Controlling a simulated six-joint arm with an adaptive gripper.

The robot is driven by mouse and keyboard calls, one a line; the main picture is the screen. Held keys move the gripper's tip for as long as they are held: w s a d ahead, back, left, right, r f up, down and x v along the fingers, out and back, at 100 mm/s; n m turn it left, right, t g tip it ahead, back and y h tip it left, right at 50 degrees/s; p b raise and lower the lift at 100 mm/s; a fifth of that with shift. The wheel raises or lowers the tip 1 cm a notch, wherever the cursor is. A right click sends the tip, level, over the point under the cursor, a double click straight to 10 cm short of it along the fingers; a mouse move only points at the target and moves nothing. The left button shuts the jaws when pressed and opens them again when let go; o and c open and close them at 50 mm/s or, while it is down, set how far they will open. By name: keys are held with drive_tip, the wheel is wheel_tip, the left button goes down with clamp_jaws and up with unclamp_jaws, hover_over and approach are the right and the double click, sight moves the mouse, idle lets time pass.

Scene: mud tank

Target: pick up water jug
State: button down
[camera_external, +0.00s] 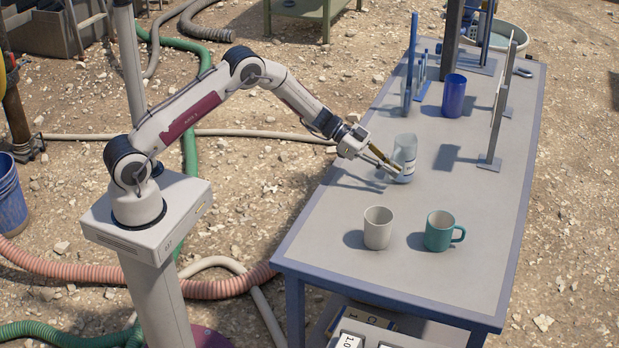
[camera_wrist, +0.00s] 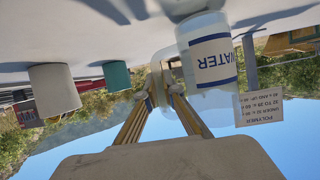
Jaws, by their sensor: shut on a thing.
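The water jug (camera_external: 406,146) is a clear container with a blue and white label, upright on or just above the grey table (camera_external: 340,228). In the wrist view the picture is upside down, and the jug (camera_wrist: 210,62) shows "WATER" on its label. My gripper (camera_external: 389,170) reaches it from the left, low on its side. In the wrist view the fingers (camera_wrist: 168,84) are closed on a clear part at the jug's side, which looks like its handle. I cannot tell whether the base touches the table.
A white cup (camera_external: 378,229) and a teal mug (camera_external: 440,231) stand toward the table's near end. A blue cup (camera_external: 454,95), blue stands (camera_external: 409,65) and an upright panel (camera_external: 496,122) stand behind. The near left tabletop is clear.

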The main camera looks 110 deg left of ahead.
sight(392, 156)
drive_tip(key=shift+r, duration=4.45)
drive_tip(key=shift+r, duration=0.1)
drive_tip(key=shift+d, duration=0.15)
